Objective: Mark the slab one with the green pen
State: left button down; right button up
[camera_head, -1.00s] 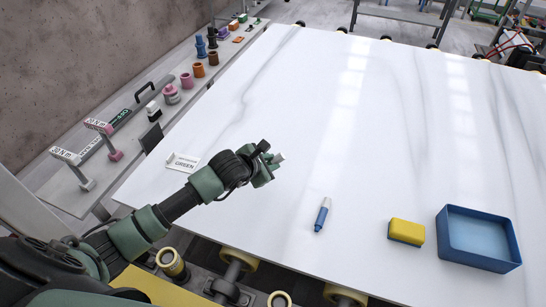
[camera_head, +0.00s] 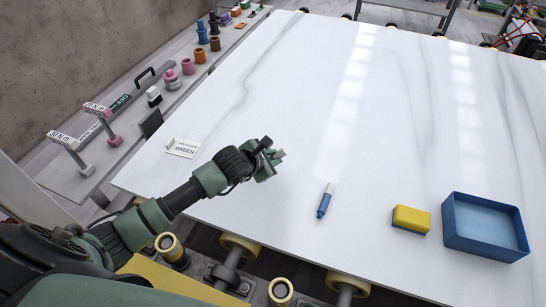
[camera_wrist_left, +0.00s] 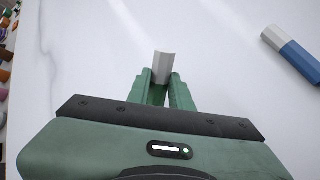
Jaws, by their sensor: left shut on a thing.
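The white, grey-veined slab (camera_head: 300,110) fills most of the head view. My left gripper (camera_head: 275,158) is over its front left part, shut on a pen. Only the pen's pale grey-white end (camera_wrist_left: 163,66) sticks out past the fingers in the left wrist view, so its colour is hidden. I cannot tell whether the pen touches the slab. A blue pen with a white cap (camera_head: 325,201) lies on the slab to the right of the gripper; it also shows in the left wrist view (camera_wrist_left: 291,50). My right gripper is not in view.
A yellow sponge block (camera_head: 411,218) and a blue tray (camera_head: 485,252) are at the front right. A tool shelf (camera_head: 125,140) runs along the left. The slab's middle is clear.

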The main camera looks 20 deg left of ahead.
pick_arm(q)
jog(key=shift+f+b, duration=0.6)
jog(key=shift+b, duration=0.1)
dwell(0.6)
jog(key=shift+b, duration=0.3)
dwell(1.5)
jog(key=shift+w+d+b, duration=0.5)
jog(key=shift+d+b, duration=0.25)
jog(key=shift+b, duration=0.25)
dwell(1.2)
jog(key=shift+w+d+b, duration=0.4)
jog(key=shift+d+b, duration=0.2)
jog(key=shift+b, duration=0.55)
dwell(1.0)
jog(key=shift+w+d, duration=0.1)
jog(key=shift+d, duration=0.05)
jog(key=shift+r, duration=0.1)
dwell(0.3)
